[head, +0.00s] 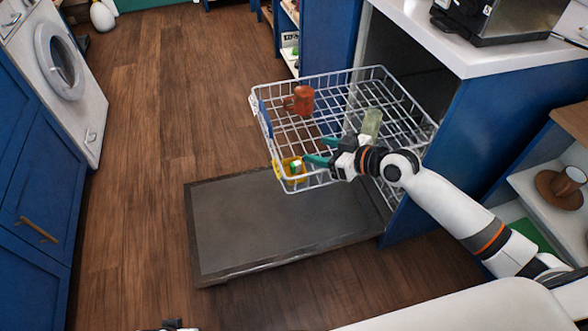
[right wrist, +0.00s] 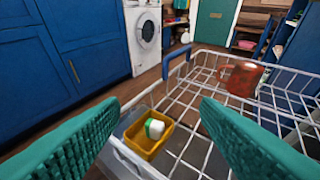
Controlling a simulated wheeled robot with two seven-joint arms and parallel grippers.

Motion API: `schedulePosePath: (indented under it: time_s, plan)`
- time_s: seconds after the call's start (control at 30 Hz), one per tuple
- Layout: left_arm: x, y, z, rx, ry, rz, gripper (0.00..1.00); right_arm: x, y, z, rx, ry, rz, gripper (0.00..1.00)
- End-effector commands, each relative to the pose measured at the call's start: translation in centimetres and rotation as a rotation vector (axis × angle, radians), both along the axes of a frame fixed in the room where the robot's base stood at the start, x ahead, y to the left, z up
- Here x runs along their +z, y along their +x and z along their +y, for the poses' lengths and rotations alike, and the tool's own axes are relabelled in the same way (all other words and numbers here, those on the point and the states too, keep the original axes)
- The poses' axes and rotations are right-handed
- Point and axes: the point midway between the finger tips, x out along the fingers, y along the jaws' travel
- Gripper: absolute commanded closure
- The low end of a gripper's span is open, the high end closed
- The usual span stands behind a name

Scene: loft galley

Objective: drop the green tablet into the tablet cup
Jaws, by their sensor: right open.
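The yellow tablet cup (head: 285,179) is a small open box at the near left corner of the wire rack; it also shows in the right wrist view (right wrist: 138,147). The green tablet (right wrist: 155,128), green and white, lies inside the cup; it also shows in the head view (head: 295,168). My right gripper (head: 314,150) has teal fingers spread apart, with nothing between them. It is just above and beside the cup, apart from the tablet. A small dark piece at the bottom edge of the head view may be my left gripper; its fingers are hidden.
The pulled-out wire rack (head: 322,76) holds a red-brown mug (head: 299,101) and a greenish glass (head: 371,123). Below it lies the lowered dishwasher door (head: 270,230). A white counter (head: 440,38) stands behind right. The wooden floor at left is clear.

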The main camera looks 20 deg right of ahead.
Motion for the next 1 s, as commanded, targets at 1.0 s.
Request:
schedulePosePath:
  time_s: [1.0]
  plan:
    - [-1.9, -0.2, 0.0, 0.0, 0.0, 0.01, 0.51, 2.2, -5.5, -3.8, -0.001, -0.002, 0.011, 0.43]
